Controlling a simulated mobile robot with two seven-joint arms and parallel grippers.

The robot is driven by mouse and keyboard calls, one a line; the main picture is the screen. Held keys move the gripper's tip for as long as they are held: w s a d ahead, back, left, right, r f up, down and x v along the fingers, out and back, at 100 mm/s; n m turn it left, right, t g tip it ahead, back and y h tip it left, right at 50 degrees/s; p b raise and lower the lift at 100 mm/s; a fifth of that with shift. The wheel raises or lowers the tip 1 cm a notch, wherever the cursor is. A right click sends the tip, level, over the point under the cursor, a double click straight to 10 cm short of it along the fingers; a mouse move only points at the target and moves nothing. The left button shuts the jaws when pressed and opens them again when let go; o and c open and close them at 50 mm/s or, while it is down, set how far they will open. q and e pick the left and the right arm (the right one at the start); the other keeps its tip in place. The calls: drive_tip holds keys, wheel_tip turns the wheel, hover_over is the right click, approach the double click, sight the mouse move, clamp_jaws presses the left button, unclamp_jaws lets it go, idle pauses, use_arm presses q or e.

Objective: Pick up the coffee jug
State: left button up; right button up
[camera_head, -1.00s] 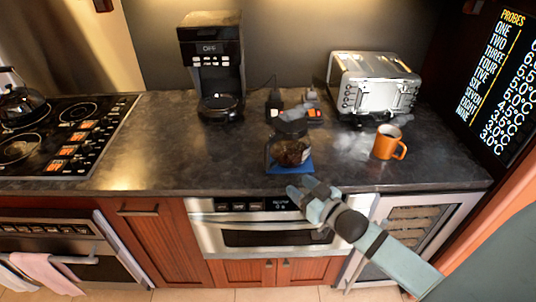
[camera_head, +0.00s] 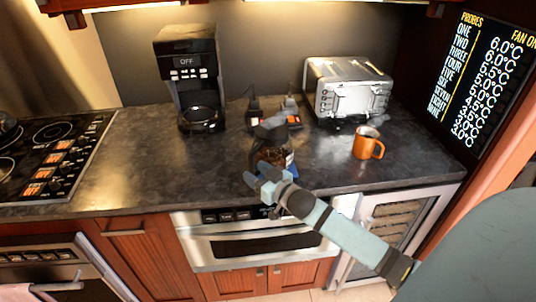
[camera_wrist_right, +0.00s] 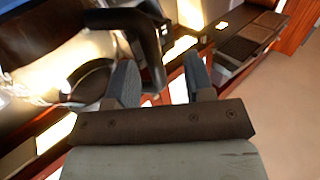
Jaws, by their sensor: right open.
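The coffee jug (camera_head: 270,154) stands near the counter's front edge in the head view. It has a dark lid, a black handle and brown contents. My right gripper (camera_head: 258,178) is just in front of it and hides its lower part. In the right wrist view the jug's black handle (camera_wrist_right: 149,52) reaches down toward the gap between the open fingers of my right gripper (camera_wrist_right: 160,78), nearer the left finger. I cannot tell whether it touches. My left gripper is not in view.
An orange mug (camera_head: 366,147) and a toaster (camera_head: 346,88) stand to the right. A coffee maker (camera_head: 191,80) stands behind left. The counter (camera_head: 130,155) is clear to the left of the jug.

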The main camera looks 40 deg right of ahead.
drive_tip(key=w, duration=0.5)
drive_tip(key=shift+p, duration=0.35)
drive_tip(key=shift+s, duration=0.1)
clamp_jaws()
idle(0.8)
